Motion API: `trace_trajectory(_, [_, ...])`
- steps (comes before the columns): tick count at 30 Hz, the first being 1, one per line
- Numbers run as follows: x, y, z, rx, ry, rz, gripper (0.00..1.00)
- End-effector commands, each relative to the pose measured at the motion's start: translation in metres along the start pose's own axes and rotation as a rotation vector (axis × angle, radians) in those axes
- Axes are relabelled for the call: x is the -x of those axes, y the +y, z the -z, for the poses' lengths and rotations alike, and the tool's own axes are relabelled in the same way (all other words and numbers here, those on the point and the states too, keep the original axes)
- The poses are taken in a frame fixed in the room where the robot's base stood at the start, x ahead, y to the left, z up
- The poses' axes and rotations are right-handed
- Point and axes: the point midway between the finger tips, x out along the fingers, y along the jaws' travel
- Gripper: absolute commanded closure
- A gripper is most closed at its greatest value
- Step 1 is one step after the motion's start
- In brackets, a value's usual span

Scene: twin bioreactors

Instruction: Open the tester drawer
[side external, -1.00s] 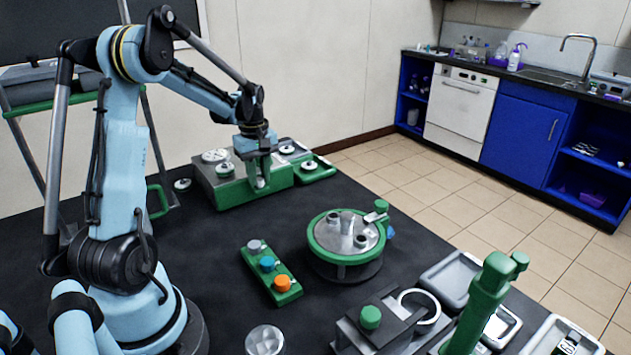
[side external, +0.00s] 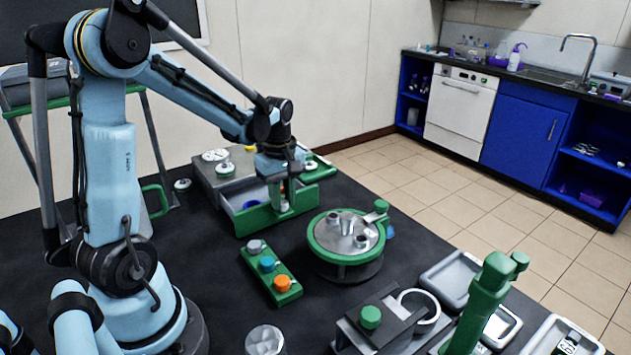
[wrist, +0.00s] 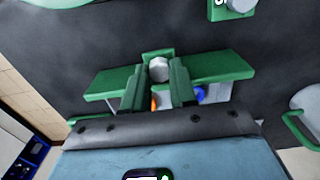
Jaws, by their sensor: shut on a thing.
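The tester (side external: 205,178) is a grey box at the back of the black table. Its drawer (side external: 252,221), with a green front and grey inside, stands pulled out toward the table's middle. My gripper (side external: 284,204) is shut on the drawer's handle at the front panel. In the wrist view, the green fingers of my gripper (wrist: 158,82) sit on either side of the handle's pale round knob (wrist: 158,69). A blue thing (side external: 250,204) lies inside the drawer; it also shows in the wrist view (wrist: 199,94), with an orange thing (wrist: 154,103) partly hidden by a finger.
A round green-rimmed device (side external: 318,246) stands close in front of the drawer, to the right. A green block with coloured knobs (side external: 291,294) is nearer the camera. Grey trays (side external: 455,272) and a green column (side external: 488,290) stand at the front right. Table left of the block is clear.

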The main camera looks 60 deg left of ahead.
Motion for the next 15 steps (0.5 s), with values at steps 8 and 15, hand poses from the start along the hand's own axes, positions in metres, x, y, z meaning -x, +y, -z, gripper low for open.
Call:
trace_trajectory(8, [0.0002,0.0001,0.0005,0.001,-0.001,0.0,0.48])
trace_trajectory(15, [0.0007,0.0001,0.0007,0.001,0.0,0.0,0.48])
